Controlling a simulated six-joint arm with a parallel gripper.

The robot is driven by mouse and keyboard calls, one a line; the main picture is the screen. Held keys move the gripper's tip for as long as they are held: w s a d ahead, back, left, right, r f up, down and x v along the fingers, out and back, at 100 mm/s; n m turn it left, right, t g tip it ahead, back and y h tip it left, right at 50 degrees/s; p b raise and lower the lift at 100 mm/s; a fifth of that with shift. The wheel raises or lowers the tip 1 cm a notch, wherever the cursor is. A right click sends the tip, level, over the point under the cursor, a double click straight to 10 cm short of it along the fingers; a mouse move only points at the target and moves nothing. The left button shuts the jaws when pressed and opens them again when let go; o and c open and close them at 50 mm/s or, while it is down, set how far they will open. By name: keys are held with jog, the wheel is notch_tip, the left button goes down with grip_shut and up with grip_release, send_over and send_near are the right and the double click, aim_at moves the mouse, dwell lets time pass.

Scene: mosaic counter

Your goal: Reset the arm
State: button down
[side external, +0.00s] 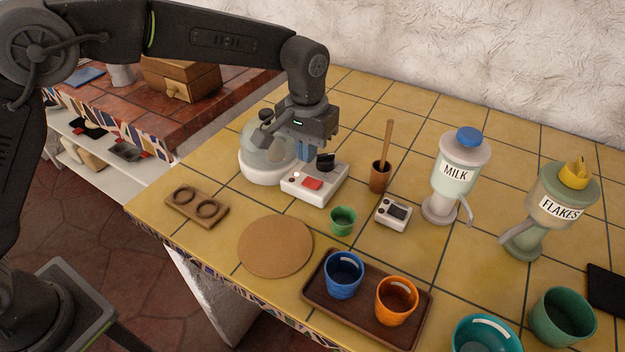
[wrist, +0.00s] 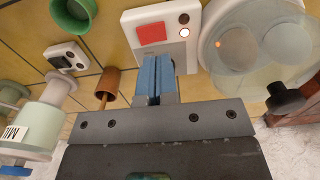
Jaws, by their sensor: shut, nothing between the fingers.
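My gripper (side external: 304,150) is above the white machine with a red button (side external: 313,184), near its glass-domed part. In the wrist view my gripper's blue fingers (wrist: 156,70) are pressed together with nothing between them, and they overlap the machine's near edge in the picture. The white machine's panel (wrist: 182,42) shows there with its red square and round buttons. Whether the fingers touch the machine cannot be told. The clear dome on a white base (side external: 262,167) stands just left of the fingers in the side view, and it also shows in the wrist view (wrist: 262,45).
A wooden holder (side external: 380,177), a small green cup (side external: 342,221) and a scale-like device (side external: 394,213) stand close by on the right. The milk dispenser (side external: 456,178) and flakes dispenser (side external: 550,215) are further right. A tray (side external: 368,333) with two cups and a round cork mat (side external: 275,246) lie in front.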

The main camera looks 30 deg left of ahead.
jog(key=shift+r, duration=0.75)
jog(key=shift+s+a+r, duration=0.1)
jog(key=shift+a+r, duration=0.1)
jog(key=shift+r, duration=0.1)
jog(key=s+a+r+t, duration=0.3)
jog(key=s+a+r, duration=0.7)
jog(key=s+r, duration=0.1)
jog(key=s+a+f+t, duration=0.1)
jog(key=s+a, duration=0.2)
jog(key=s, duration=0.5)
jog(key=s+a+f+t, duration=0.1)
jog(key=s+a, duration=0.2)
jog(key=s, duration=0.4)
jog(key=shift+s+a+f+t, duration=0.3)
jog(key=shift+s+a, duration=0.05)
jog(key=shift+a, duration=0.05)
